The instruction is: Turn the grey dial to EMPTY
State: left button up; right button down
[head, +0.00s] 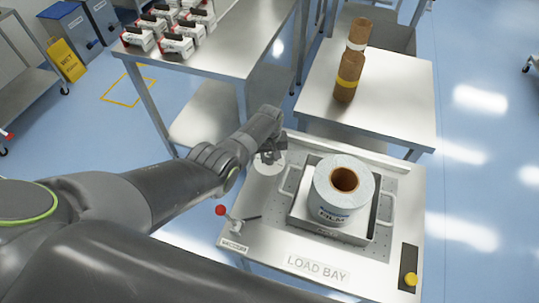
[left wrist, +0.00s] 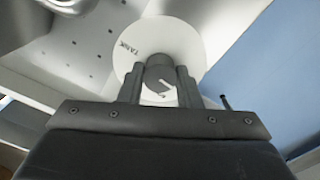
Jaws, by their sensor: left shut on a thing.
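The grey dial (left wrist: 159,72) sits at the centre of a round white plate (left wrist: 187,42) in the left wrist view. The word TANK is printed on the plate's left side; other words are hidden or unreadable. A small white mark shows on the dial. My left gripper (left wrist: 160,88) is shut on the dial, one finger on each side. In the head view, my left gripper (head: 270,155) is at the back left of the load bay bench and covers the dial; part of the white plate (head: 264,168) shows below it. My right gripper is not in view.
On the load bay bench (head: 285,278), a metal tray (head: 303,212) holds a FILM roll (head: 328,205). A red-knobbed lever (head: 220,210) is at the front left, a yellow button (head: 410,279) at the front right. Brown rolls (head: 350,75) stand on a table behind.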

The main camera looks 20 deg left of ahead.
aim_at(270, 157)
pick_arm(q)
jog(key=shift+n, duration=0.7)
jog(key=o, duration=1)
jog(key=shift+c, duration=0.2)
jog(key=shift+r+p, duration=0.45)
jog(key=shift+r, duration=0.2)
notch_tip(270, 157, up, 5)
jog(key=shift+r+p, duration=0.1)
jog(key=shift+p, duration=0.9)
notch_tip(270, 157, up, 11)
